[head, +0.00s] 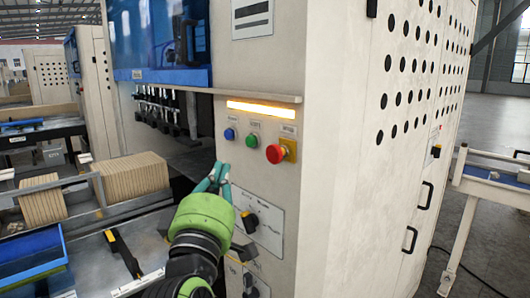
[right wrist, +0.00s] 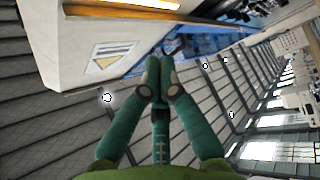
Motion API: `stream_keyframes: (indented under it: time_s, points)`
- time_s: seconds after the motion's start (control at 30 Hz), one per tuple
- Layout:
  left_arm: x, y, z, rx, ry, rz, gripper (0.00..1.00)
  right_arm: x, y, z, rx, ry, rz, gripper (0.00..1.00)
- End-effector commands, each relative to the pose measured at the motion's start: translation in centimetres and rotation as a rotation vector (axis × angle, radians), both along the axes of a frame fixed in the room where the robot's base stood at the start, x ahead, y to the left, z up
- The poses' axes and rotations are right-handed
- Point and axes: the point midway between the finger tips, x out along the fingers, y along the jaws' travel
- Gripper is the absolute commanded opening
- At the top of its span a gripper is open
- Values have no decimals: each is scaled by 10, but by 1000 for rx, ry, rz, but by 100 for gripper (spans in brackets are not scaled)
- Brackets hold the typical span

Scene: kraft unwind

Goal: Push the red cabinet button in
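The red button (head: 275,153) is a round mushroom head on a yellow plate (head: 290,149), on the front of the beige cabinet (head: 311,198). It sits right of a green button (head: 252,141) and a blue button (head: 229,134), under a lit orange strip. My right gripper (head: 217,176), green and teal, is below and left of the red button, apart from it in the picture. In the right wrist view its two fingers (right wrist: 157,80) meet at the tips with nothing between them. The red button does not show there. My left gripper is out of view.
Black rotary knobs (head: 249,221) stick out of the panel below the buttons, close to my right gripper. A ledge (head: 200,92) juts out above the lit strip. Stacked brown cardboard (head: 133,175) stands at left. A conveyor (head: 497,186) stands at right.

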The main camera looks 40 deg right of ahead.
Motion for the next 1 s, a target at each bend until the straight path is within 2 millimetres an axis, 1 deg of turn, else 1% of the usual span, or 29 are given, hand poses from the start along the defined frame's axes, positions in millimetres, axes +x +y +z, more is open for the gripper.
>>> stream_keyframes:
  time_s: [0.17,0.33,0.47,0.7,0.83,1.0]
  points:
    - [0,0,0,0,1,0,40,0,0,-1,0,1,0,0]
    - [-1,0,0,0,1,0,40,1,-10,-1,-2,1,-3,0]
    - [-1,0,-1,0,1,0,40,2,-25,-1,-3,1,-4,0]
    - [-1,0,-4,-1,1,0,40,5,-60,-1,-4,2,-4,0]
    - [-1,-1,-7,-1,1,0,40,6,-74,-2,0,4,-2,0]
    - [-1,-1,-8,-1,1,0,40,7,-85,-1,0,1,0,0]
